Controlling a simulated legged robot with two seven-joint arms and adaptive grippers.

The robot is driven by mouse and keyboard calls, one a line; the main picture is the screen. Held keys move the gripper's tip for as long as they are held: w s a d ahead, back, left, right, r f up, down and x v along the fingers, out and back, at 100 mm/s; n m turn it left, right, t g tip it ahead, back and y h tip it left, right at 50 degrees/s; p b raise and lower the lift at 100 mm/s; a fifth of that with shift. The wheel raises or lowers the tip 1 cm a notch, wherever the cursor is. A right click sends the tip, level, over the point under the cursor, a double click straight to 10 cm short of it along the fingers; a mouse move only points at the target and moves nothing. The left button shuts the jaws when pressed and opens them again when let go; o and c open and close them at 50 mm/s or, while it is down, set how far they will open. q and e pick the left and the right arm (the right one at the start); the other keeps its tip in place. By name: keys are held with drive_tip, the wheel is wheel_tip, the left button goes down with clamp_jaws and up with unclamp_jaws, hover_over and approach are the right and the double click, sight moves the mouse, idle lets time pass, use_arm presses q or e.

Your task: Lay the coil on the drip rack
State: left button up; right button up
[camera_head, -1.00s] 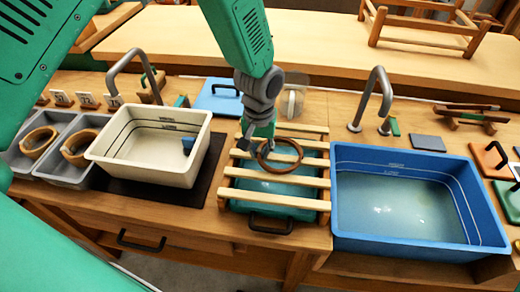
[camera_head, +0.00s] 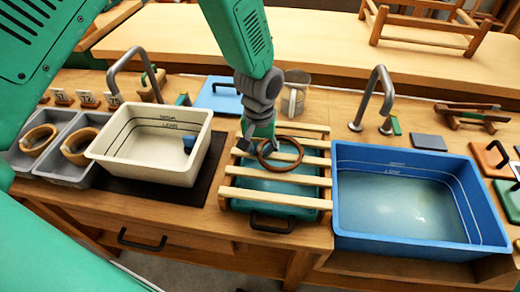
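The coil (camera_head: 297,158) is a dark brown ring. It shows over the slats of the drip rack (camera_head: 236,194), a set of pale wooden bars across a teal tray. My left gripper (camera_head: 261,146) comes down from above, at the coil's left and far side. Its fingers overlap the coil in the picture, and I cannot tell whether they grip it or whether the coil touches the slats. My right gripper is not in view.
A white basin (camera_head: 110,168) stands left of the rack, and a blue basin of water (camera_head: 345,215) stands close on the right. Two lighter coils (camera_head: 38,139) (camera_head: 78,146) sit in grey bins at the far left. Curved taps (camera_head: 372,90) rise behind.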

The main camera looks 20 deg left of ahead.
use_arm(q)
wheel_tip(320, 180, up, 13)
drive_tip(key=p, duration=0.1)
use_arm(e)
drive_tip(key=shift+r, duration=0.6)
use_arm(q)
drive_tip(key=shift+s+f, duration=0.1)
drive_tip(key=shift+f, duration=0.1)
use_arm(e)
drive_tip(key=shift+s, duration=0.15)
